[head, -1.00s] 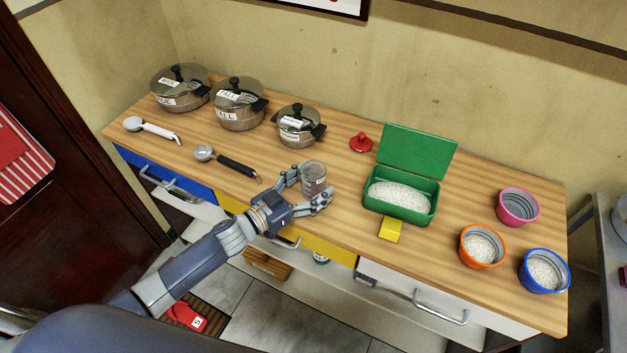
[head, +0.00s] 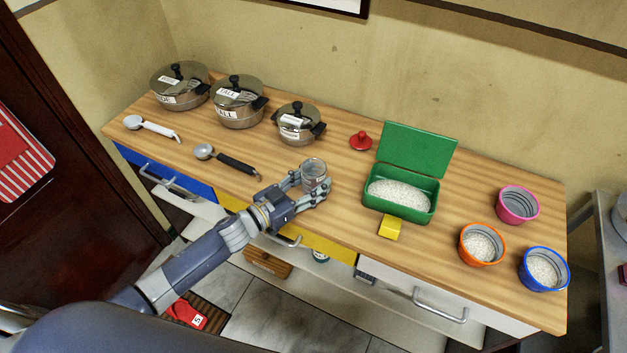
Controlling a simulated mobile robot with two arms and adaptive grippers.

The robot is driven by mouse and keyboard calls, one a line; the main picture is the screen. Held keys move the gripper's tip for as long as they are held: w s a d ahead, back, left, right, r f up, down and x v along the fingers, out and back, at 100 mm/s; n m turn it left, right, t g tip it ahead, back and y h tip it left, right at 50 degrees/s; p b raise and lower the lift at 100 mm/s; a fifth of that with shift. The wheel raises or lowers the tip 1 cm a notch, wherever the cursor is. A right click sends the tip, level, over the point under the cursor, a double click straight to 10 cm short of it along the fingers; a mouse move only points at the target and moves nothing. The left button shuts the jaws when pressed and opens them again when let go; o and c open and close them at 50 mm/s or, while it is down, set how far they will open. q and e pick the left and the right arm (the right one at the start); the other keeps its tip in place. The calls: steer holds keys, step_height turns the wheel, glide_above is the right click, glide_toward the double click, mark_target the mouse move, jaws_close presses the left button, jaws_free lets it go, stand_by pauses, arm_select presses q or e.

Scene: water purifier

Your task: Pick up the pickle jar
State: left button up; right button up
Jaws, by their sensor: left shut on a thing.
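The pickle jar (head: 314,173) is a small clear glass jar near the front edge of the counter, in the middle of the head view. My left gripper (head: 313,187) reaches in from the lower left and is shut on the jar, with a finger on each side. The jar is roughly upright. Its lower part is partly hidden by the fingers, so I cannot tell clearly whether it touches the counter. A red knobbed lid (head: 361,141) lies on the counter behind and right of the jar. My right gripper is not in view.
Three lidded pots, including the nearest one (head: 298,125), stand at the back left. A white ladle (head: 152,128) and a black-handled ladle (head: 227,160) lie left. A green open box (head: 400,214) with white grains is right, with orange (head: 482,259), blue (head: 543,284) and pink (head: 518,206) cups beyond.

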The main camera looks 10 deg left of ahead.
mark_target(305, 179)
arm_select(q)
steer(key=shift+r, duration=1.5)
steer(key=s+d+r+b, duration=0.1)
steer(key=s+d+r, duration=0.1)
steer(key=s, duration=1.3)
steer(key=shift+s+d+r, duration=0.15)
steer(key=shift+s+d, duration=0.15)
steer(key=shift+d, duration=0.4)
